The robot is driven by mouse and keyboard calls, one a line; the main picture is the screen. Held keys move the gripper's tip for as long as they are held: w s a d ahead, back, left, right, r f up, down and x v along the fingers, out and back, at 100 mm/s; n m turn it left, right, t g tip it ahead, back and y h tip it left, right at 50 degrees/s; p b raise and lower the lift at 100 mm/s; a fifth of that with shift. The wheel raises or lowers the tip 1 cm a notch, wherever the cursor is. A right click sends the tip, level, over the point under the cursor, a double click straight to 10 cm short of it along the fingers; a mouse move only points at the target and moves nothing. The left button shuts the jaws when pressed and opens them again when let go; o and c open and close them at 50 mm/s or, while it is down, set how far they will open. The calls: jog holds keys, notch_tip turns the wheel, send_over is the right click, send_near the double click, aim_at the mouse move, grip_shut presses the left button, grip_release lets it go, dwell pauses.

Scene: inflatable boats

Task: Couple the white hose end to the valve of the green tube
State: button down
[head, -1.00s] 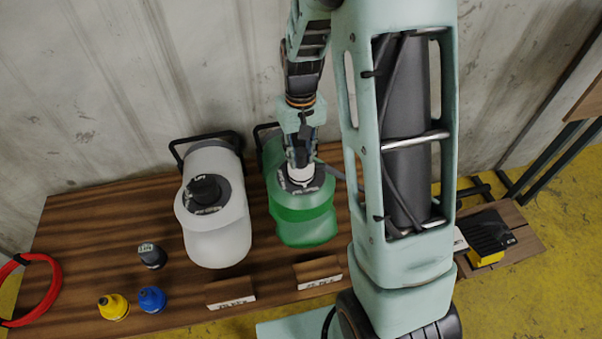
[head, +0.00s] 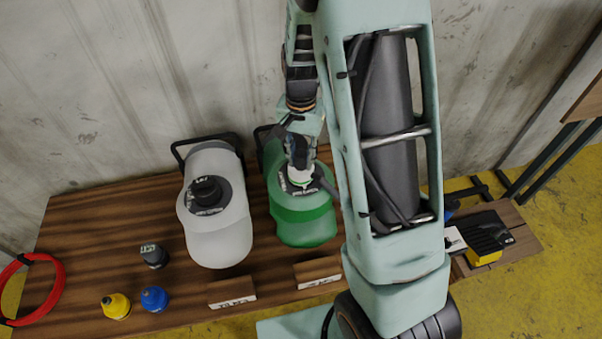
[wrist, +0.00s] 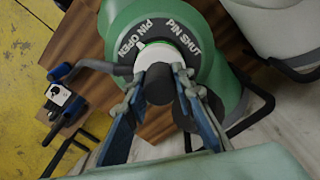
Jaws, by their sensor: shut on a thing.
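The green tube (head: 303,228) lies on the wooden bench, its dark valve collar at the top. In the wrist view the green tube (wrist: 218,88) shows the collar's lettering PIN OPEN and PIN SHUT. My gripper (head: 299,165) is over the valve, and in the wrist view my gripper (wrist: 160,76) is shut on the dark body of the hose end. The white hose end (head: 300,179) is at the valve, with its white rim (wrist: 153,46) against the collar's middle. Whether it is locked is hidden. A dark hose (wrist: 98,66) runs off sideways.
A white tube (head: 220,236) with a dark valve lies left of the green one. Yellow (head: 116,306), blue (head: 154,298) and dark (head: 153,256) caps stand at the front left, near a red hose coil (head: 50,300). Two wooden label blocks (head: 232,290) sit in front.

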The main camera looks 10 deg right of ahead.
jog(key=c, duration=1.5)
grip_release()
jog(key=shift+c, duration=0.2)
notch_tip(320, 180, up, 12)
